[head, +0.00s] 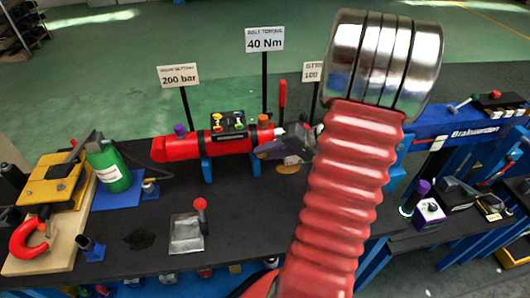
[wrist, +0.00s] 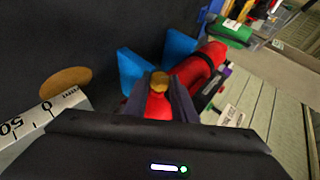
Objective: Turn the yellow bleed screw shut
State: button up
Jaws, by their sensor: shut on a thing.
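The red cylinder (head: 228,143) lies across blue supports on the dark bench. My gripper (head: 284,143) is at its right end, partly hidden by my red arm in the head view. In the wrist view, my gripper (wrist: 160,100) has its dark jaws on both sides of a small brassy-yellow knob, which looks like the yellow bleed screw (wrist: 158,81). Red shows just below the knob, between the jaws. The jaws are shut on this piece; the exact contact is hard to see. How far the screw is turned cannot be told.
A black block (head: 229,124) with yellow knobs sits on the cylinder. Signs on posts, such as the 200 bar sign (head: 179,76), stand behind. A green bottle (head: 109,168) stands left. A metal plate (head: 187,233) with a red-knobbed lever lies in front. Bare bench lies between.

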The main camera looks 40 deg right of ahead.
jog(key=shift+s+f+m+t+y, duration=0.1)
jog(key=shift+f+m+t+y, duration=0.4)
jog(key=shift+t+y, duration=0.65)
jog(key=shift+w+f+m+t+y, duration=0.1)
jog(key=shift+f+m+t+y, duration=0.15)
jog(key=shift+m+t+y, duration=0.8)
jog(key=shift+s+f+m+t+y, duration=0.15)
jog(key=shift+f+t+y, duration=0.25)
jog(key=shift+t+y, duration=0.75)
jog(key=shift+t+h, duration=0.45)
jog(key=shift+t, duration=0.1)
jog(key=o, duration=1)
jog(key=shift+o, duration=0.2)
jog(key=shift+d, duration=0.1)
